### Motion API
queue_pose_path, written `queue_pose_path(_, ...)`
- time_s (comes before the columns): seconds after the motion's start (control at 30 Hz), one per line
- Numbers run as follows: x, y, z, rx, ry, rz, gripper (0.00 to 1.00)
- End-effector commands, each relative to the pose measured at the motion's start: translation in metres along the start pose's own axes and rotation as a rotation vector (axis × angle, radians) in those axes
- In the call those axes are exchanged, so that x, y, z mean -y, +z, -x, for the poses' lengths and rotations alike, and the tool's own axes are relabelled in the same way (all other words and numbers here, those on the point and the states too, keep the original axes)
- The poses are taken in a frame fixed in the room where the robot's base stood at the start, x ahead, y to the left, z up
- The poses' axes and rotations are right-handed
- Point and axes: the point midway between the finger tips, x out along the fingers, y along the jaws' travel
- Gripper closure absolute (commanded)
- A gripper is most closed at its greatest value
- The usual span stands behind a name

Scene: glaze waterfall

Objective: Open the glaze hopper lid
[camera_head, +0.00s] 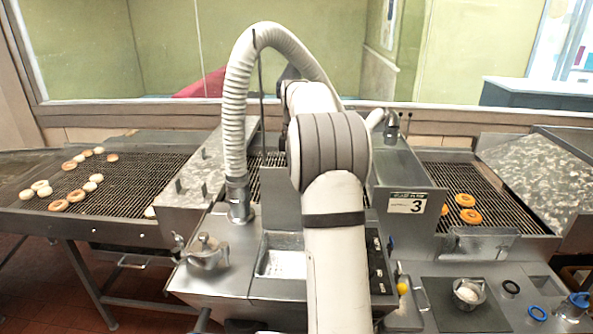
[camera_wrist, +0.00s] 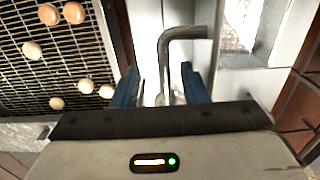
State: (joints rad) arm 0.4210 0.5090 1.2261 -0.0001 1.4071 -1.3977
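In the wrist view, my gripper (camera_wrist: 160,86) has its two blue fingers spread apart. A bent metal bar (camera_wrist: 186,33) rises between them and turns right at its top; it looks like a handle. There is space on both sides of the bar, and I cannot tell how deep it sits between the fingers. In the head view my arm hides the gripper. A steel housing (camera_head: 207,165) spans the line left of my arm. A round pot with a knobbed lid (camera_head: 207,249) stands at the front left of the machine; its lid looks shut. Which part is the hopper lid is unclear.
Pale doughnuts lie on the left mesh conveyor (camera_head: 125,192), which also shows in the wrist view (camera_wrist: 70,68). Glazed rings (camera_head: 466,208) lie on the right conveyor (camera_head: 495,200). A ribbed hose (camera_head: 234,130) arches behind my arm. A bowl (camera_head: 468,293) stands at the front right.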

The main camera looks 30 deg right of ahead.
Motion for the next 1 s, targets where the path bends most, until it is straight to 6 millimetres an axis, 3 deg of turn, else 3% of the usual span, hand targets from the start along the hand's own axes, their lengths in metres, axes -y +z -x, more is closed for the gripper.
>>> queue_pose_path(0.27, 0.0, 0.0, 0.004, 0.0, 0.001, 0.0, 0.6)
queue_pose_path(1.0, -0.001, 0.0, 0.077, 0.0, 0.002, 0.0, 0.6)
